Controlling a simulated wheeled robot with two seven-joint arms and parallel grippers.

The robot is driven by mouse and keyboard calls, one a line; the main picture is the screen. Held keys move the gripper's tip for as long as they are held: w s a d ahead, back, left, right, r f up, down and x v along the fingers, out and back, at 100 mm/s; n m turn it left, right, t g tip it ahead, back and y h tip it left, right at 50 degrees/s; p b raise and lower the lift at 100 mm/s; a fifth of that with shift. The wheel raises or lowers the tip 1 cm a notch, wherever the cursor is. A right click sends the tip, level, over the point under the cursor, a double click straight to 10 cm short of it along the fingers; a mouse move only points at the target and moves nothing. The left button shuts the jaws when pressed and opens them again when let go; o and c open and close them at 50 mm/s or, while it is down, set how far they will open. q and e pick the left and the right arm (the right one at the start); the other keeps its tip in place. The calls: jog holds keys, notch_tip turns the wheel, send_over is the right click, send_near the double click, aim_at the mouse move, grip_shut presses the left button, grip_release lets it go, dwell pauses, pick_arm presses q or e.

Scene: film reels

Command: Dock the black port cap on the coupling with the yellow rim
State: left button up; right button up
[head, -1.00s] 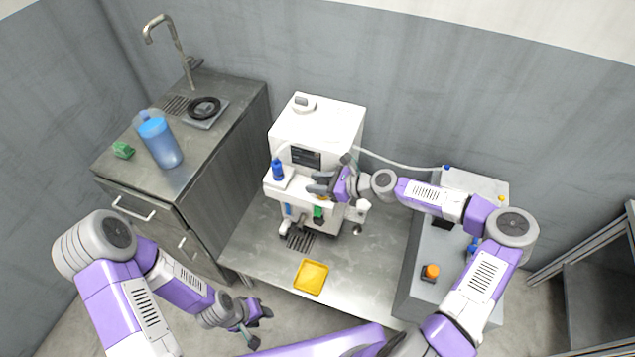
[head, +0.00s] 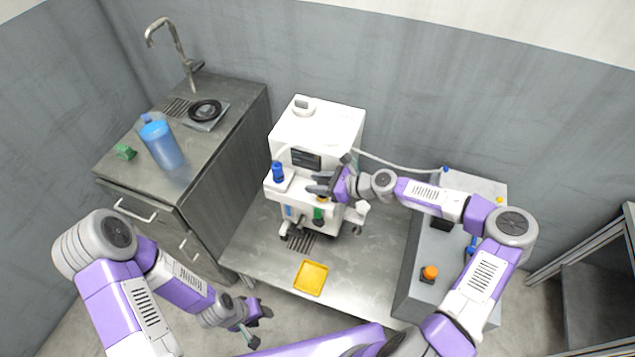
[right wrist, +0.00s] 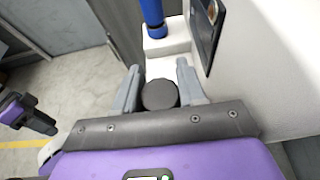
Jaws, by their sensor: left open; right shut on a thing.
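The black port cap (right wrist: 160,95) shows in the right wrist view as a dark round disc between my right gripper's fingers (right wrist: 157,88). My right gripper (head: 317,186) is shut on it, in front of the white machine (head: 318,128). In the head view the fingers hide most of the cap. A small yellow patch (head: 324,199) shows just below the fingers on the machine's front; it may be the coupling's yellow rim, mostly covered. I cannot tell whether the cap touches it. My left gripper (head: 260,326) is open and empty, low in front of the steel table.
A blue bottle-like part (head: 278,172) stands on the machine's left ledge, close to my right gripper. A green part (head: 318,214) hangs below. A yellow tray (head: 311,278) lies on the table. A grey cabinet (head: 415,290) with an orange knob (head: 431,272) stands right.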

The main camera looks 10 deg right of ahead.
dwell(0.8)
jog(key=shift+p, duration=0.4)
jog(key=shift+r+p, duration=0.65)
jog(key=shift+r, duration=0.15)
jog(key=shift+p, duration=0.4)
jog(key=shift+f+b, duration=0.65)
jog(key=shift+f, duration=0.6)
dwell(0.5)
jog(key=o, duration=0.7)
jog(key=shift+o, duration=0.2)
